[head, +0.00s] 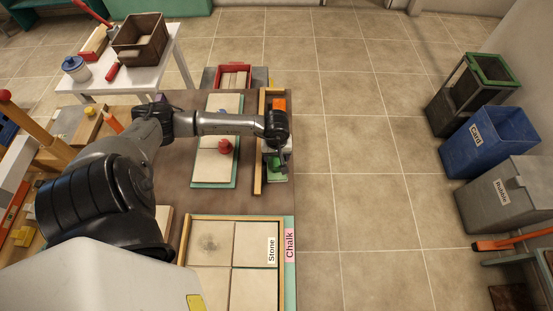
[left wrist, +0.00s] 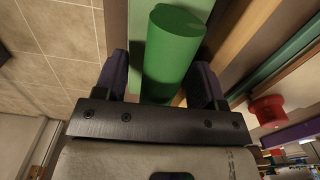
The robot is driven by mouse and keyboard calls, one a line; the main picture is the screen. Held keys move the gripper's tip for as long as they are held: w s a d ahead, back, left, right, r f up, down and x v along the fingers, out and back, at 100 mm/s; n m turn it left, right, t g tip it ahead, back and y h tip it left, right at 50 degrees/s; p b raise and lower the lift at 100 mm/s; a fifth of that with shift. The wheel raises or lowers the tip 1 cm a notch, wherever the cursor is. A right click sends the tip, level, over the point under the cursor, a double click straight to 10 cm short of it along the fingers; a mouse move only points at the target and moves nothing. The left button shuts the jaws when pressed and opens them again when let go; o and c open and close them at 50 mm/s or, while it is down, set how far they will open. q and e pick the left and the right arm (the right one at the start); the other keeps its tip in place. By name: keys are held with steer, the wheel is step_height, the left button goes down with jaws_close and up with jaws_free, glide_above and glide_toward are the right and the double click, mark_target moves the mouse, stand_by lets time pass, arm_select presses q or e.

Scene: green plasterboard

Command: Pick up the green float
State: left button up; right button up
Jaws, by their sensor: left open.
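The green float (head: 276,166) lies at the near end of a narrow wooden-edged tray (head: 257,182), partly hidden under my left gripper (head: 281,164) in the head view. In the left wrist view its green rounded part (left wrist: 174,52) fills the space between the fingers of my left gripper (left wrist: 160,82). The gripper is open, with one finger on each side of the green part. I cannot tell whether either finger touches it. My right gripper is not in view.
An orange item (head: 279,104) is in the tray's far end. A red knob-like object (head: 225,147) sits on pale tiles to the left, also visible in the left wrist view (left wrist: 268,110). A framed tile panel (head: 187,240) lies nearer. Open floor is to the right.

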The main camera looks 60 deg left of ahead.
arm_select(q)
steer(key=c, duration=1.1)
steer(key=shift+r, duration=0.15)
step_height(320, 180, up, 4)
steer(key=shift+f, duration=0.1)
steer(key=w+d+r, duration=0.1)
steer(key=d+r, duration=0.1)
steer(key=d, duration=0.1)
steer(key=w+d+r+b, duration=0.1)
steer(key=d+r, duration=0.1)
steer(key=d, duration=0.2)
steer(key=w+d+r, duration=0.1)
steer(key=d+r, duration=0.2)
steer(key=d, duration=0.1)
steer(key=shift+w, duration=0.4)
